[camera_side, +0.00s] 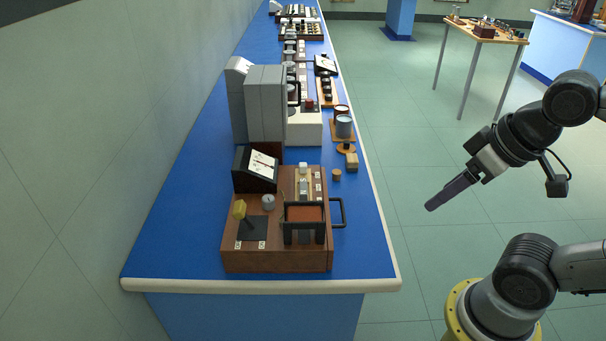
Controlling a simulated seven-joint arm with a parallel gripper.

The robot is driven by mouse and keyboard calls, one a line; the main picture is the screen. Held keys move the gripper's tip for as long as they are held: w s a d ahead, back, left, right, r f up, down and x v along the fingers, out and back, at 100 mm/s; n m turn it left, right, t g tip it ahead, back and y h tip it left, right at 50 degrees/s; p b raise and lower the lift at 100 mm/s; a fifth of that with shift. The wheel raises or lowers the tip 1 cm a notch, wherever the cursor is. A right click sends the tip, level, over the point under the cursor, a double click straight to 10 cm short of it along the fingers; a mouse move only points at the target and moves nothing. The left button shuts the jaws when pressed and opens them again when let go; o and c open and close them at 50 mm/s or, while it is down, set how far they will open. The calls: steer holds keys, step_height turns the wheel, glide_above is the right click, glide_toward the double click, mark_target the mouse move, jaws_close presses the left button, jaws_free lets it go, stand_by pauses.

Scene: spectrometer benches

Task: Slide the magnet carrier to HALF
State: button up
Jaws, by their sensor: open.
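A brown wooden instrument box (280,262) sits at the near end of the blue bench. On its right part stands a black bracket-like frame (304,223) around a reddish-brown surface; a black handle (341,212) sticks out at the right side. One of these may belong to the magnet carrier, but I cannot tell which. Small white labels (303,187) lie behind the frame; their writing is too small to read, so HALF cannot be picked out. My gripper (431,206) is open and empty, to the right of the bench over the floor, well apart from the box, pointing down-left.
The box also carries a yellow-knobbed lever (240,210), a grey knob (268,202) and a tilted display (256,168). A tall grey instrument (265,105) stands behind. The bench's front-right corner is clear.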

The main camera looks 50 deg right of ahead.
steer(key=w+r+m, duration=0.1)
steer(key=w+r, duration=0.1)
steer(key=r, duration=0.1)
steer(key=w+r+m, duration=0.1)
steer(key=r, duration=0.2)
steer(key=w+r+m, duration=0.1)
steer(key=w+r, duration=0.1)
steer(key=r, duration=0.1)
steer(key=shift+w+r+m, duration=0.1)
steer(key=shift+w+m, duration=0.2)
steer(key=shift+w, duration=0.05)
steer(key=shift+c, duration=0.6)
steer(key=w+r+m+g, duration=0.1)
steer(key=w+r+m, duration=0.15)
steer(key=w, duration=0.35)
steer(key=m+g, duration=0.2)
steer(key=g, duration=0.2)
glide_above(303, 164)
step_height(303, 164, down, 10)
steer(key=r, duration=0.1)
step_height(303, 164, down, 15)
steer(key=shift+r, duration=0.15)
steer(key=shift+c, duration=0.2)
jaws_close()
